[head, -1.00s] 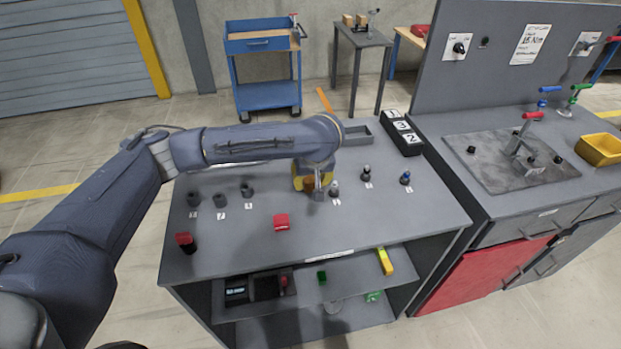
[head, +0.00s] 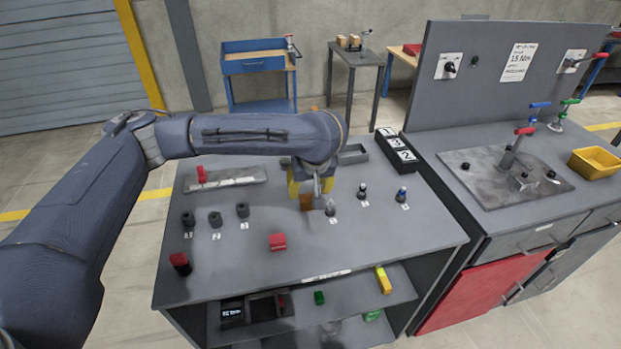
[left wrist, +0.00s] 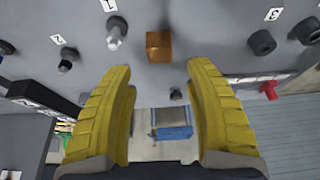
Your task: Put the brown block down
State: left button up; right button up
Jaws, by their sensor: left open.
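The brown block (head: 306,202) is on the grey tabletop (head: 345,250), near the numbered pegs. In the left wrist view the block (left wrist: 159,46) lies just beyond the fingertips, with no finger touching it. My left gripper (head: 311,192) is above the block in the head view, partly hidden by its own wrist. In the left wrist view its yellow fingers (left wrist: 160,68) are spread wide with nothing between them. My right gripper is not in view.
Several pegs, such as a grey one (head: 330,208), stand close right of the block. Dark round parts (head: 215,219) stand at the left. A strip with a red handle (head: 224,180) lies at the back left. The centre front is clear.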

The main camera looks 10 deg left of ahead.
pick_arm(q)
jog(key=v, duration=0.4)
jog(key=shift+r, duration=0.15)
jog(key=shift+o, duration=0.6)
jog(key=shift+s+d+r, duration=0.1)
jog(key=shift+s+r, duration=0.05)
jog(key=shift+r, duration=0.15)
jog(key=shift+f, duration=0.1)
